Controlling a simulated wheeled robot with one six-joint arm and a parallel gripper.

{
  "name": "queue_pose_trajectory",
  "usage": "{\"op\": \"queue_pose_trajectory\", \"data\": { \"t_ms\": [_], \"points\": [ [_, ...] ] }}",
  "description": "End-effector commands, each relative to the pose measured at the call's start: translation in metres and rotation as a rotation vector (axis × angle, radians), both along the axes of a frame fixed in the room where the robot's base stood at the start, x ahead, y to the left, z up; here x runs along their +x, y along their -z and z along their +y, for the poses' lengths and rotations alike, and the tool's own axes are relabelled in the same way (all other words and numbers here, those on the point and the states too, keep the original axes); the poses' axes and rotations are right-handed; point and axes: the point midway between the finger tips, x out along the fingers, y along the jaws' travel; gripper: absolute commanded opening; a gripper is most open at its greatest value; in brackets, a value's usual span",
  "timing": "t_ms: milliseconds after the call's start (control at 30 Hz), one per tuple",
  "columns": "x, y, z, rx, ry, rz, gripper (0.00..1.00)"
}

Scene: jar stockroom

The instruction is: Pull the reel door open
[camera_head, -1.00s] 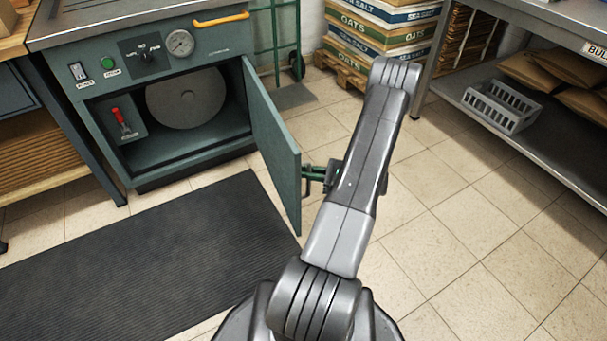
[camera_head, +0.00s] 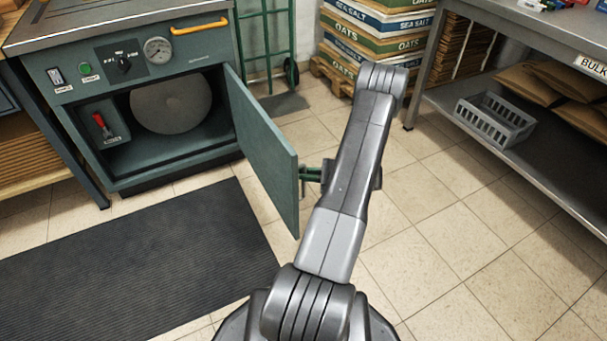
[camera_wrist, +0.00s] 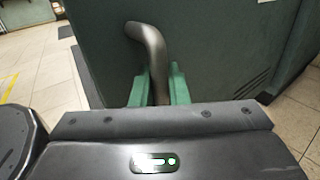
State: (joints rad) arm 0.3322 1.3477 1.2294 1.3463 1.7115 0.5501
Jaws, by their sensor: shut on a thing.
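The green reel door (camera_head: 262,150) stands wide open, swung out to the right of the machine's compartment. The pale round reel (camera_head: 171,102) shows inside the compartment. My gripper (camera_head: 312,173) is at the outer face of the door, partly hidden by my arm. In the wrist view my gripper's green fingers (camera_wrist: 160,88) are shut on the grey bent door handle (camera_wrist: 150,48), which stands against the green door (camera_wrist: 210,45). The lower end of the handle is hidden between the fingers and behind the gripper body.
A red lever (camera_head: 101,122) is inside the compartment at left. A dark ribbed mat (camera_head: 140,262) lies in front of the machine. A steel shelf (camera_head: 540,165) with a grey crate (camera_head: 494,121) stands at right. Stacked sacks (camera_head: 375,40) are behind. Tiled floor (camera_head: 450,240) between is clear.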

Motion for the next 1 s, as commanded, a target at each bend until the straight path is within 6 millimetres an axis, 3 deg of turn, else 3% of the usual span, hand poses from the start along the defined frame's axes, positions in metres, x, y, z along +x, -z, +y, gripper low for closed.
{"op": "queue_pose_trajectory", "data": {
  "t_ms": [100, 133, 233, 500, 633, 1000],
  "points": [
    [-0.002, 0.001, -0.001, -0.002, -0.003, 0.006, 0.00],
    [-0.002, 0.001, -0.001, -0.002, -0.003, 0.006, 0.16],
    [-0.002, 0.001, -0.001, -0.001, -0.002, 0.004, 0.32],
    [-0.001, 0.000, -0.001, -0.001, 0.000, 0.001, 0.32],
    [-0.001, -0.001, -0.011, -0.001, 0.003, 0.001, 0.32],
    [-0.007, -0.001, -0.090, -0.001, 0.005, 0.002, 0.32]
  ]
}}
